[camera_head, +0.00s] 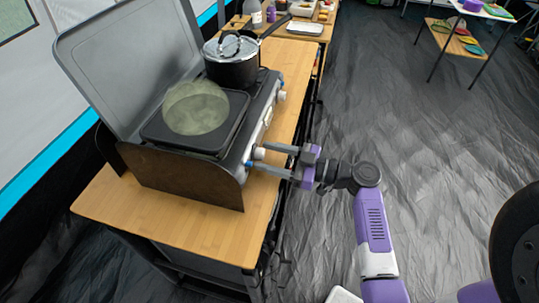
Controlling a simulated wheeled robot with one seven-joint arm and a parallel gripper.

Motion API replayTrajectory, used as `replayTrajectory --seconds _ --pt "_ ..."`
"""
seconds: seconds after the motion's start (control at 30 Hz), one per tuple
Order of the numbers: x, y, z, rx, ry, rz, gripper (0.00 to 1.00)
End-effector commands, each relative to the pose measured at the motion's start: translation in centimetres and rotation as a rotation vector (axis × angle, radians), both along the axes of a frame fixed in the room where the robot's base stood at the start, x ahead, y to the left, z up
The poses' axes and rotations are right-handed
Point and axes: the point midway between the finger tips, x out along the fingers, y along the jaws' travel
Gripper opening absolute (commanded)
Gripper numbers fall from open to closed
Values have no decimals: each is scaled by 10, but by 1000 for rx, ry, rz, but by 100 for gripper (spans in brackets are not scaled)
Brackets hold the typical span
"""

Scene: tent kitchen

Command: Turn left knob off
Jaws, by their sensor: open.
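The camping stove stands on a wooden table, its front panel (262,125) facing right. The left knob (259,153) is a small pale knob at the near end of that panel. A second knob (281,96) sits at the far end. My gripper (258,158) reaches in from the right with its two fingers apart, one at about the height of the left knob and one nearer me. The fingertips are at or very close to the knob; I cannot tell whether they touch it. The knob's turn angle is too small to read.
A dark griddle plate (154,131) with a greenish round patch covers the near burner. A lidded pot (232,70) with a long handle stands on the far burner. The raised lid (125,55) and brown side panel (185,180) bound the stove. The floor right of the table is clear.

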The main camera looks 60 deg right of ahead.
Motion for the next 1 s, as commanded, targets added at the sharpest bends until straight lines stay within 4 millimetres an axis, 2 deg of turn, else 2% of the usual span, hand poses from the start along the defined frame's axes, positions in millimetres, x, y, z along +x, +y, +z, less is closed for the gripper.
replayTrajectory --seconds 0.17,0.43,0.77,1.0 --pt "0 0 0 0 0 0 52" --pt "0 0 0 0 0 0 0" --pt "0 1 0 30 11 1 0" --pt "0 1 0 149 55 2 0"
